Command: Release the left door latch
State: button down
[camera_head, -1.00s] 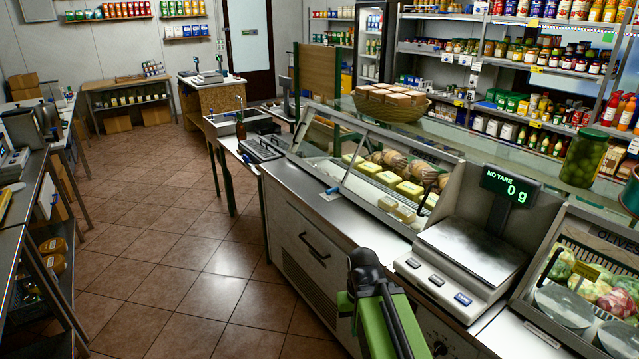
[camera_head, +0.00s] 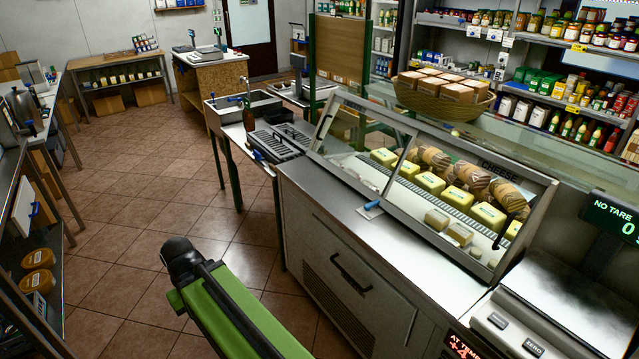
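No door latch can be clearly made out. A cupboard front (camera_head: 340,285) with a dark bar handle (camera_head: 351,273) is in the counter below the cheese case, right of my arm. A dark door (camera_head: 249,30) stands at the back wall; any latch on it is too small to tell. My green arm link, with a dark rounded end, reaches in from the bottom middle over the tiled floor, apart from the counter. My gripper's fingers do not show.
The glass cheese case (camera_head: 440,180) and scale (camera_head: 540,310) are on the right. A sink bench (camera_head: 240,110) stands ahead. Metal shelving (camera_head: 40,210) lines the left. The tiled floor (camera_head: 130,200) between is clear.

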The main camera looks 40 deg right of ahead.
aim_at(367, 206)
jog(key=u, duration=0.05)
jog(key=i, duration=1.65)
jog(key=z, duration=0.35)
jog(key=k, duration=0.95)
jog(key=z, duration=0.2)
jog(key=i, duration=0.95)
jog(key=u, duration=0.1)
